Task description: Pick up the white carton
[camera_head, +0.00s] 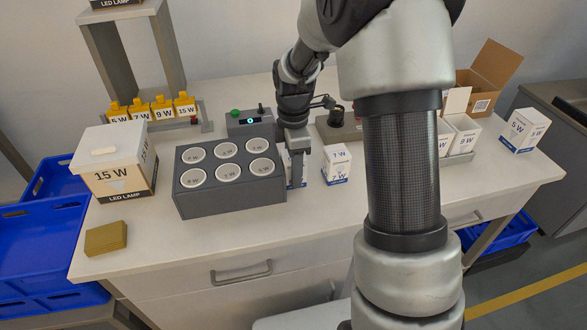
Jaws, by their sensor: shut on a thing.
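My gripper (297,168) points down between the dark grey block and a standing white carton. It is shut on a white carton (287,166) with a blue lower edge, mostly hidden behind the fingers. That carton appears to stand at worktop level; I cannot tell if it touches the worktop. A second white carton marked 7 W (337,165) stands upright just to the right, apart from the gripper. More white cartons (461,135) stand in a tray at the right, partly behind my arm, and one marked 5 W and 9 W (523,130) stands at the table's right end.
A dark grey block (230,200) with several round labelled wells is close left of the gripper. A large 15 W lamp box (115,165) and a tan block (106,238) are farther left. A small device (250,123) stands behind. The worktop's front strip (250,231) is clear.

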